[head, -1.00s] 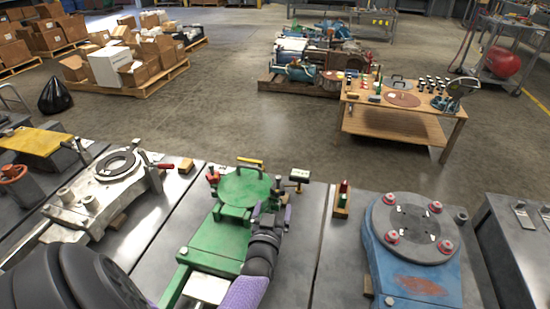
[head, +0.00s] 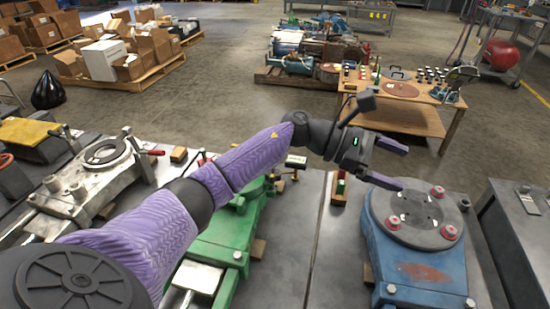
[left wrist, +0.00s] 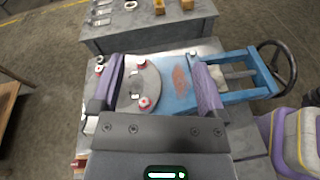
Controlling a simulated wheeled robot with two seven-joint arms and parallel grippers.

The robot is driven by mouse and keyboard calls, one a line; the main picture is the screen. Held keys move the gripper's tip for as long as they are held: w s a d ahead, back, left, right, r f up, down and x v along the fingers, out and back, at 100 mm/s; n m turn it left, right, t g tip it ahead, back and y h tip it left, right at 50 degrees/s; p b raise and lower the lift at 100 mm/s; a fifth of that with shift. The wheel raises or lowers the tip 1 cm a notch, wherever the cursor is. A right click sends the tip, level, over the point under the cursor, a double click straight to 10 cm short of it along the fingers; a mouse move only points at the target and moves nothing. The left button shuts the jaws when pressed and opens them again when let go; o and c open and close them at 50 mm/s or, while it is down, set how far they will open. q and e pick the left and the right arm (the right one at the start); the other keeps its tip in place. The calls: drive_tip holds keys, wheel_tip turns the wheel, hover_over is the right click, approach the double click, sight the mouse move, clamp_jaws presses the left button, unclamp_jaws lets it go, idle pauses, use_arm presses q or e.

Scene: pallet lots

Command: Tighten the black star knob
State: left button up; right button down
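My left gripper (head: 401,166) is open and empty, its purple fingers spread above the far left side of the blue fixture (head: 412,277). The fixture's round grey plate (head: 415,213) carries several red-and-white knobs. In the left wrist view my open gripper (left wrist: 158,82) frames this plate (left wrist: 143,87) and part of the blue body (left wrist: 178,80). A dark-topped piece on a post (head: 296,161) stands by the green fixture (head: 232,222); I cannot tell whether it is the black star knob. My left arm hides part of the green fixture. My right gripper is not in view.
A pale metal fixture (head: 75,188) stands on the left. Small red and green pieces (head: 340,188) stand in a holder left of the blue fixture. A wooden table (head: 430,120) with several dark knobs (head: 432,74) is behind. A handwheel (left wrist: 277,66) is on the blue fixture.

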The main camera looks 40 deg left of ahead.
use_arm(q)
drive_tip(key=s+a+f+m+g+y+b, duration=0.1)
drive_tip(key=a+f+m+g+y, duration=0.1)
drive_tip(key=a+f+m+y, duration=0.5)
drive_tip(key=m+y+b, duration=0.2)
drive_tip(key=m+y, duration=0.4)
drive_tip(key=y, duration=0.4)
approach(273, 171)
drive_tip(key=shift+g, duration=0.3)
drive_tip(key=b+x, duration=0.4)
drive_tip(key=x, duration=0.5)
drive_tip(key=shift+w+f+b, duration=0.15)
drive_tip(key=shift+f+b, duration=0.05)
drive_tip(key=shift+b, duration=0.2)
drive_tip(key=shift+w+a+f, duration=0.15)
drive_tip(key=shift+w+f, duration=0.1)
drive_tip(key=shift+f, duration=0.15)
drive_tip(key=shift+r, duration=0.1)
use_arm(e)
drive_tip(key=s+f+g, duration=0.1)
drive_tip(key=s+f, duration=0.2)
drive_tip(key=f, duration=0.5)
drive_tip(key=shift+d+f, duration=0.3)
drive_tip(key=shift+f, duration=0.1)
use_arm(q)
drive_tip(key=shift+c, duration=0.3)
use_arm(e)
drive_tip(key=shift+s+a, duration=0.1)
